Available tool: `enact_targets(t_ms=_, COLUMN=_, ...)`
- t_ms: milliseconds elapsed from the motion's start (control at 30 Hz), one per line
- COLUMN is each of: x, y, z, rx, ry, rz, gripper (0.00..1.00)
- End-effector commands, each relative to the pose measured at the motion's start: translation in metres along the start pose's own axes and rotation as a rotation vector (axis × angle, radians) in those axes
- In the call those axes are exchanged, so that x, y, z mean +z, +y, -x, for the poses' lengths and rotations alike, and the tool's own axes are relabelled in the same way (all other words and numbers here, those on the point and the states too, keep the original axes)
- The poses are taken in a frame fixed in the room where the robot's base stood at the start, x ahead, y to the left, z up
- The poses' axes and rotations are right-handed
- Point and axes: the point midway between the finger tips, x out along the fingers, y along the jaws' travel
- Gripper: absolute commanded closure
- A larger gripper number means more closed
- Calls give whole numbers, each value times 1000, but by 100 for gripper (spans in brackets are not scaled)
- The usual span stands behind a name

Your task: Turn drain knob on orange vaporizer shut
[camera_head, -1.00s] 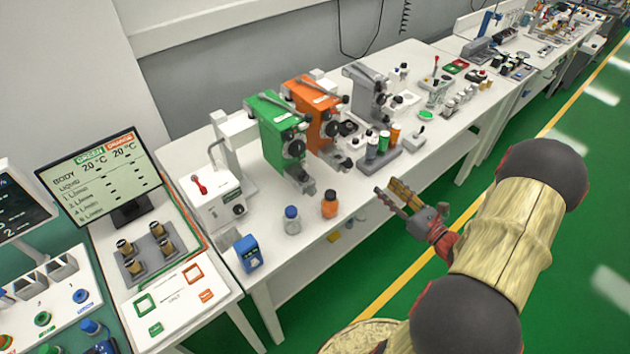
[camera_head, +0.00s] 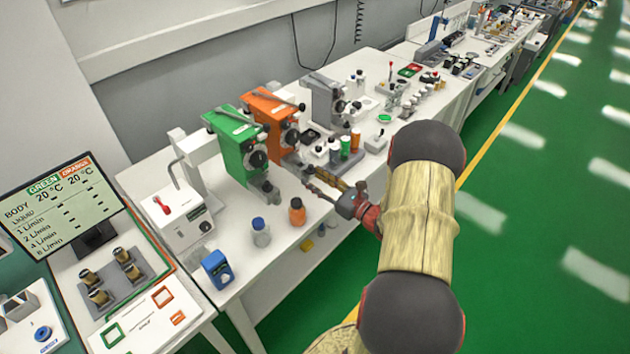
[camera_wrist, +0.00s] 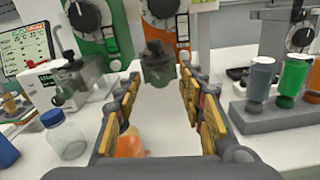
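The orange vaporizer (camera_head: 268,115) stands on the white bench between a green vaporizer (camera_head: 232,140) and a grey one (camera_head: 322,98). In the wrist view the orange vaporizer (camera_wrist: 142,42) is straight ahead, with its black dial at the top. Its dark grey drain knob (camera_wrist: 157,62) sticks out low at the front, centred ahead of the fingers. My gripper (camera_head: 322,185) is in front of this vaporizer, low over the bench. In the wrist view my gripper (camera_wrist: 162,95) is open and empty, its fingers either side of the knob's line. I cannot tell whether they reach it.
A blue-capped bottle (camera_head: 260,232) and an orange bottle (camera_head: 297,212) stand left of my gripper near the bench front. Coloured bottles in a grey holder (camera_wrist: 262,110) are close on the right. The green vaporizer's grey drain part (camera_wrist: 72,45) is at left.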

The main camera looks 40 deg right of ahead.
Motion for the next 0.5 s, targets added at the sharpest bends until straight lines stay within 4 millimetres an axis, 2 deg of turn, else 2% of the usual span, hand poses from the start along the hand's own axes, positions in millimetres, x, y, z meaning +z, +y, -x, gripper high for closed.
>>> enact_targets(t_ms=300, x=0, y=0, z=-4, rx=0, ry=0, rz=0, gripper=60)
enact_targets(t_ms=500, x=0, y=0, z=-3, rx=0, ry=0, rz=0, gripper=71)
